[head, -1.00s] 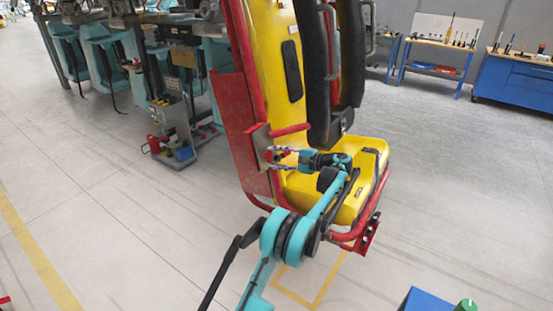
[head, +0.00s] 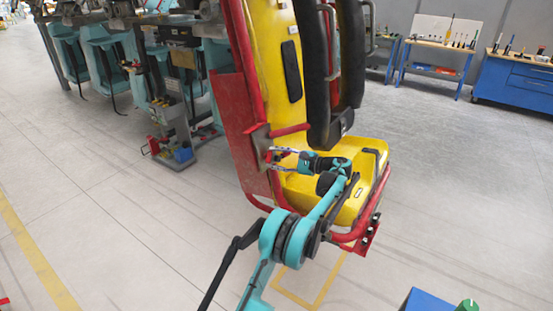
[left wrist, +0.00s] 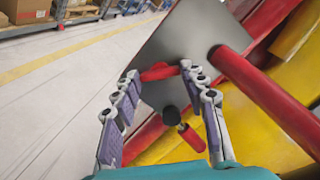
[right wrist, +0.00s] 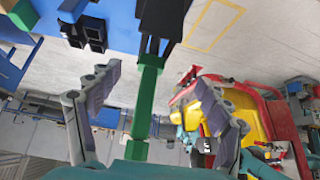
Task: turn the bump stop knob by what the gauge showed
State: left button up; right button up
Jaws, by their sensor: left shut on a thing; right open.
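The bump stop knob (left wrist: 158,72), small and red, sits against a grey metal plate (left wrist: 190,50) in the left wrist view. My left gripper (left wrist: 160,71) is shut on it, one fingertip on each side. In the head view, my left gripper (head: 271,157) reaches the plate on the side of the yellow seat (head: 345,170); its fingers largely hide the knob. My right gripper (right wrist: 153,70) is open in the right wrist view. A green bar with a black end (right wrist: 148,90) stands between its spread fingers; I cannot tell whether they touch. No gauge reading is visible.
A red tube (left wrist: 255,85) and a short black-and-red pin (left wrist: 180,125) lie close to my left fingers. Black padded restraints (head: 322,90) hang over the seat. A blue box (head: 425,300) stands at lower right. The floor at left is clear.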

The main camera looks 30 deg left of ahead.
pick_arm(q)
jog(key=o, duration=1.2)
jog(key=shift+a, duration=0.25)
jog(key=shift+c, duration=0.2)
jog(key=d+r, duration=0.1)
jog(key=d, duration=1)
jog(key=shift+w+d, duration=0.35)
jog(key=shift+d, duration=0.05)
jog(key=shift+r, duration=0.1)
